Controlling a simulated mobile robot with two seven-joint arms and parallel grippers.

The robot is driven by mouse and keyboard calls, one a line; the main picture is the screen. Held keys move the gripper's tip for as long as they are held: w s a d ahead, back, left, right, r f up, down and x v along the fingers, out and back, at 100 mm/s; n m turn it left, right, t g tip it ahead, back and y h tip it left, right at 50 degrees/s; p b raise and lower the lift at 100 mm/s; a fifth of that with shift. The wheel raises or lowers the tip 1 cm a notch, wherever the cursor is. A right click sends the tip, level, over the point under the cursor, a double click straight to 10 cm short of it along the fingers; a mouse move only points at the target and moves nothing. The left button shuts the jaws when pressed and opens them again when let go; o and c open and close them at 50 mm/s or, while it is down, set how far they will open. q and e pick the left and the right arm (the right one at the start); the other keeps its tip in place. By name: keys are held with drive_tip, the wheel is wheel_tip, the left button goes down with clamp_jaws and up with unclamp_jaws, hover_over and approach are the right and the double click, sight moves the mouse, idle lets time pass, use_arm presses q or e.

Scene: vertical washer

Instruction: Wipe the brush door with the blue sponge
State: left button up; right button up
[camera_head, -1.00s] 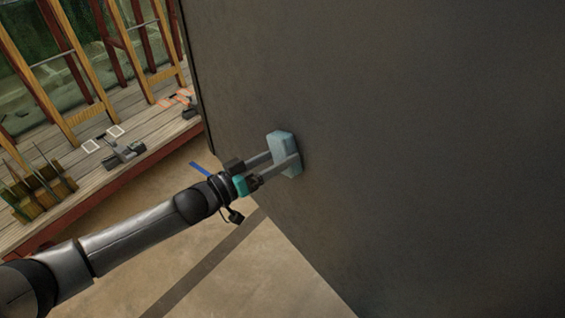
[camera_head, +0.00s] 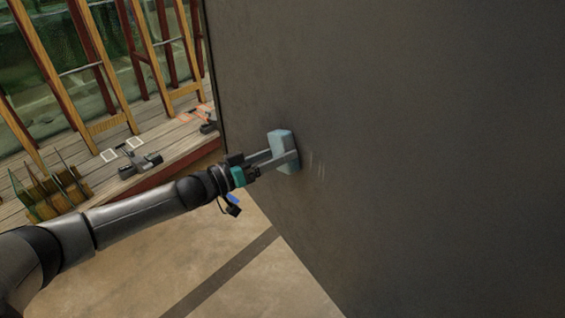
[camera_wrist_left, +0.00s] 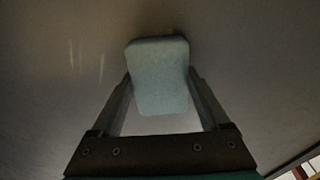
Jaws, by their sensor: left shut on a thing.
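The blue sponge (camera_head: 281,144) is a pale blue block between the fingers of my left gripper (camera_head: 283,158), which is shut on it. It is at the dark grey door panel (camera_head: 420,150) and seems to touch it. A few faint pale streaks (camera_head: 318,165) mark the panel just right of the sponge. In the left wrist view the sponge (camera_wrist_left: 160,78) sits between both fingers, with the panel behind it and pale streaks (camera_wrist_left: 85,60) to its left. My right gripper is not in view.
A wooden platform (camera_head: 60,210) with upright frames, racks and small tools stands at the back left. Bare floor (camera_head: 230,260) lies below my left arm. The panel's left edge (camera_head: 212,80) borders the platform area.

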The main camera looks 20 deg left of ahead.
sight(309, 179)
use_arm(q)
drive_tip(key=shift+s+d+f+p, duration=0.25)
drive_tip(key=shift+s+d+p, duration=0.35)
drive_tip(key=shift+d, duration=0.2)
drive_tip(key=shift+s+d+f+p, duration=0.25)
drive_tip(key=shift+s+d+p, duration=0.3)
drive_tip(key=shift+d, duration=0.25)
drive_tip(key=shift+s+d+f+p, duration=0.25)
drive_tip(key=shift+s+d+p, duration=0.2)
drive_tip(key=shift+d+p, duration=0.3)
drive_tip(key=shift+s+d+p, duration=0.6)
drive_tip(key=shift+s+d, duration=0.05)
drive_tip(key=shift+d, duration=0.3)
drive_tip(key=shift+s+d+p, duration=0.6)
drive_tip(key=shift+s+d, duration=0.05)
drive_tip(key=shift+d, duration=0.3)
drive_tip(key=shift+s+d+p, duration=0.35)
drive_tip(key=shift+s+d, duration=0.15)
drive_tip(key=shift+d, duration=0.2)
drive_tip(key=shift+f+b, duration=0.8)
drive_tip(key=shift+f, duration=0.25)
drive_tip(key=shift+w+a+r+b, duration=0.1)
drive_tip(key=shift+w+a+b, duration=0.15)
drive_tip(key=shift+w+a, duration=0.3)
drive_tip(key=shift+w+a+f+b, duration=0.1)
drive_tip(key=shift+w+a+b, duration=0.2)
drive_tip(key=shift+a, duration=0.4)
drive_tip(key=shift+w+a+r+b, duration=0.1)
drive_tip(key=shift+w+a+b, duration=0.15)
drive_tip(key=shift+w+a, duration=0.3)
